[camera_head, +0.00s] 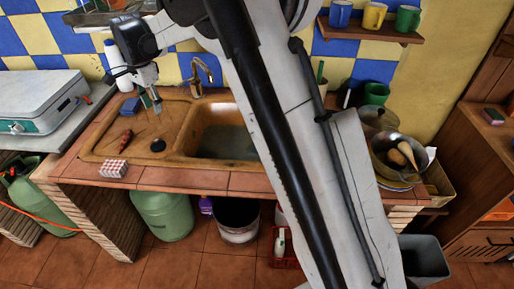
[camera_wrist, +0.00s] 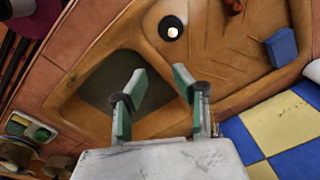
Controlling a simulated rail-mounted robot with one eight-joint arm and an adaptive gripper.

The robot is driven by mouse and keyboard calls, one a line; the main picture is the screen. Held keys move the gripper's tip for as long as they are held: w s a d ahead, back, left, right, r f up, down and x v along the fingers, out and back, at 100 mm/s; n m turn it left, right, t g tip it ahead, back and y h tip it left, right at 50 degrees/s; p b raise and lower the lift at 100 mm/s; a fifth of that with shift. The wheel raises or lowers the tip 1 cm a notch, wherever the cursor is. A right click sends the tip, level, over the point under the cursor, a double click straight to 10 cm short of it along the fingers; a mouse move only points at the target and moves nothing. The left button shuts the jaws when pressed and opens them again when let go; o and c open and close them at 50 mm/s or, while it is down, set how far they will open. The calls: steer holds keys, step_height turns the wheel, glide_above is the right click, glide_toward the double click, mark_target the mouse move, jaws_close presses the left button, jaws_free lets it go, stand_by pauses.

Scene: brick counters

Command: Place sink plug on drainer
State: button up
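The sink plug, a round black disc (camera_head: 158,145) with a pale centre, lies on the ribbed drainer (camera_head: 108,147) near its front edge. The plug also shows at the top of the wrist view (camera_wrist: 171,29). The drainer is the left part of the brown sink unit, and the basin (camera_head: 228,142) is at the right. My gripper (camera_head: 151,104) is above the back of the drainer, behind and above the plug. In the wrist view its green-padded fingers (camera_wrist: 159,84) are apart with nothing between them.
A blue sponge (camera_head: 130,108) and a red-handled tool (camera_head: 125,140) lie on the drainer. The faucet (camera_head: 200,75) rises behind the basin. My arm hides the counter right of the basin.

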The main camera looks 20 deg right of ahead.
steer(key=s+d+r+n+t, duration=0.25)
steer(key=s+d+r, duration=0.35)
steer(key=s, duration=0.4)
steer(key=s+d+r+n+t, duration=0.1)
steer(key=s+d+r+n, duration=0.2)
steer(key=s+d+r, duration=0.45)
steer(key=s+d+f+n+t, duration=0.1)
steer(key=s+d+f+n, duration=0.2)
steer(key=s, duration=0.7)
steer(key=s+d+f+n+t, duration=0.2)
steer(key=s+d+f+n, duration=0.1)
steer(key=s, duration=0.8)
steer(key=shift+s+f, duration=0.3)
steer(key=shift+f, duration=0.4)
